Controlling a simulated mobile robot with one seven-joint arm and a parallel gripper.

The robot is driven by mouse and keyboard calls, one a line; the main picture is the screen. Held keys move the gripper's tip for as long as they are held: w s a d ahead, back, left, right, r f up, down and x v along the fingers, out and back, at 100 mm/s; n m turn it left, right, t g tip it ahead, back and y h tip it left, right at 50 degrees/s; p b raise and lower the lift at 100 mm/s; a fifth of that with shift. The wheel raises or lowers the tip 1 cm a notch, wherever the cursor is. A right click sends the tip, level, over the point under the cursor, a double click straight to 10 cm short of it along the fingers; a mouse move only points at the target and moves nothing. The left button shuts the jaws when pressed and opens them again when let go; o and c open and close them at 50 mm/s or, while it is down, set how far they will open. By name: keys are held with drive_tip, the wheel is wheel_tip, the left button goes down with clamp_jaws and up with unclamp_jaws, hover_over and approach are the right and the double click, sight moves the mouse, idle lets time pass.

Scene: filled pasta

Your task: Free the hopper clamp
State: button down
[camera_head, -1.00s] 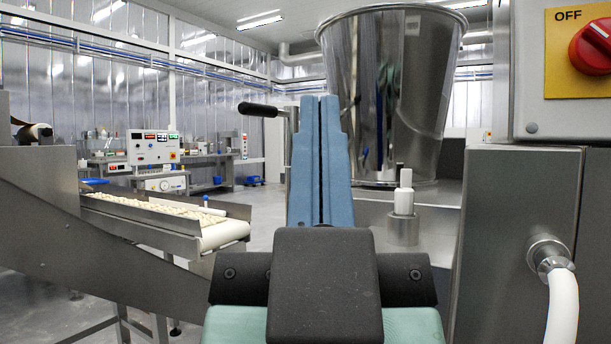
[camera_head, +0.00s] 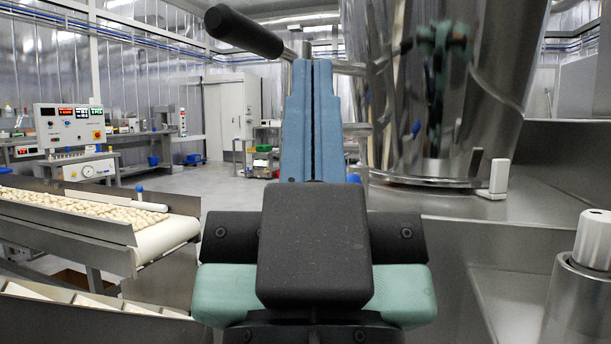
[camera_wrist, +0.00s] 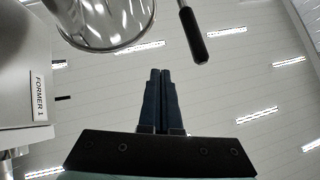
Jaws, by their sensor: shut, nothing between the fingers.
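The hopper (camera_head: 440,100) is a large shiny steel vessel at the right of the head view, and it also shows at the top of the wrist view (camera_wrist: 108,22). A lever with a black grip (camera_head: 243,30) and a metal rod (camera_head: 347,68) sits at its left side, likely the clamp. The grip also shows in the wrist view (camera_wrist: 195,37). My gripper (camera_head: 312,62) has blue fingers pressed together, with nothing between them. Its tips overlap the lever rod in the head view. In the wrist view the tips (camera_wrist: 159,72) appear apart from the grip. I cannot tell if they touch the rod.
A steel deck (camera_head: 540,205) lies under the hopper, with a white block (camera_head: 493,178) by its base. A metal post (camera_head: 585,285) stands at the lower right. A conveyor (camera_head: 165,236) carrying pasta is at left. Open floor lies beyond.

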drive_tip(key=w+a+f+n+g+h+p, duration=0.2)
drive_tip(key=w+a+g+p, duration=0.15)
drive_tip(key=w+p, duration=0.4)
drive_tip(key=w+a+f+n+g+h+p, duration=0.15)
drive_tip(key=w+g+p, duration=0.35)
drive_tip(key=p, duration=0.6)
drive_tip(key=s+a+f+n+g+h+p, duration=0.3)
drive_tip(key=s+a+n+g+h+p, duration=0.1)
drive_tip(key=p, duration=1.5)
drive_tip(key=s+n+h, duration=0.1)
drive_tip(key=s+n, duration=0.1)
drive_tip(key=s, duration=0.1)
drive_tip(key=shift+s+h, duration=0.25)
drive_tip(key=shift+h, duration=0.1)
